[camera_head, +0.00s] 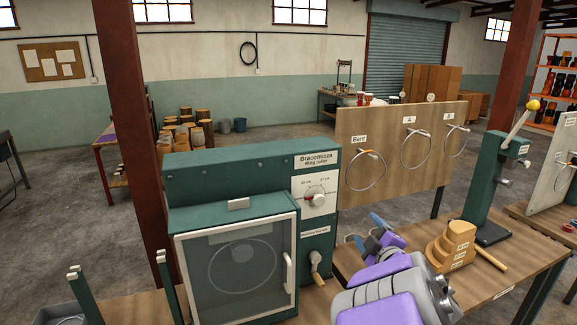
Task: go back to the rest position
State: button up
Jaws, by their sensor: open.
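My arm reaches up from the bottom edge, right of centre, in purple and grey. My gripper (368,232) is at its far end, low over the workbench (507,274). Its blue-grey fingers are apart, and I see nothing between them. It is in front of the display board, between the green ring roller machine (232,175) on the left and a stepped wooden block (452,246) on the right.
A wooden board (372,124) with hanging rings stands behind the gripper. A green lever press (490,185) with a yellow knob stands at the right of the bench. Dark red posts (128,120) rise at left and right. Open floor (270,140) lies behind the machine.

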jog(key=s+d+f+m+g+h, duration=0.1)
jog(key=s+d+m+g+h, duration=0.25)
jog(key=s+m, duration=0.2)
jog(key=s+d+f+m+g+h, duration=0.1)
jog(key=s+d+m+g+h, duration=0.25)
jog(key=s, duration=0.35)
jog(key=s+a+f+m+g+y, duration=0.1)
jog(key=s+a+g, duration=0.3)
jog(key=s, duration=0.7)
jog(key=s+a+f+m+g+y, duration=0.1)
jog(key=s+a+f+g+y, duration=0.1)
jog(key=s+a, duration=0.5)
jog(key=s+a+f+m+g+y, duration=0.1)
jog(key=s+a+g, duration=0.4)
jog(key=s, duration=1.1)
notch_tip(320, 180, down, 3)
jog(key=shift+s+a+r+m+g+y, duration=0.2)
jog(key=shift+a+m+g+y, duration=0.2)
jog(key=shift+m+g, duration=0.15)
jog(key=shift+w, duration=0.1)
